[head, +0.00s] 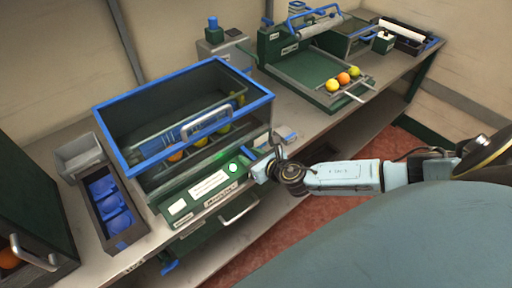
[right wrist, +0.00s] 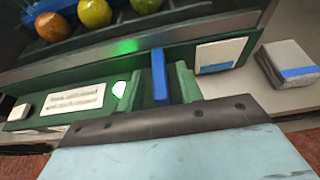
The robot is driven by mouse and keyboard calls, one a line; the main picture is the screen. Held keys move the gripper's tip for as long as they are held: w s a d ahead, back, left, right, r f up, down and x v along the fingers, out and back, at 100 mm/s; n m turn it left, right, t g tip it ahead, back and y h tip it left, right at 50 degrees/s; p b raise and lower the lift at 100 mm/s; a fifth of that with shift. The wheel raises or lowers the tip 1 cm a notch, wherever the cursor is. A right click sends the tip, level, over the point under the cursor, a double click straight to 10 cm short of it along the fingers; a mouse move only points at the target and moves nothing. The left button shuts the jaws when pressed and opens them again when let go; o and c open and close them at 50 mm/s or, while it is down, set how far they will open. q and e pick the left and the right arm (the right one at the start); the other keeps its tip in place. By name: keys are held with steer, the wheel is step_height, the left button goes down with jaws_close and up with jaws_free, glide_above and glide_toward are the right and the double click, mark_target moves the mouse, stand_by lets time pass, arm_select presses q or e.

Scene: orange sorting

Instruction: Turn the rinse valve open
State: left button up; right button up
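An upright blue handle (right wrist: 159,77), which I take to be the rinse valve, stands at the front of the green washing station (head: 185,196). In the right wrist view two green fingers stand on either side of it, with narrow dark gaps between. My right gripper (head: 262,168) is at the station's right front corner, open around the handle; contact cannot be made out. In the head view the gripper largely hides the handle. My left gripper is not in view.
A green light (right wrist: 125,45) glows on the panel near a white round spot (right wrist: 120,89). A grey box with a blue stripe (right wrist: 290,65) is at right. A tray with several fruits (head: 335,86) lies farther back.

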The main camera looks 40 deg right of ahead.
steer(key=v, duration=1.3)
steer(key=shift+s+p, duration=0.2)
steer(key=shift+p, duration=0.15)
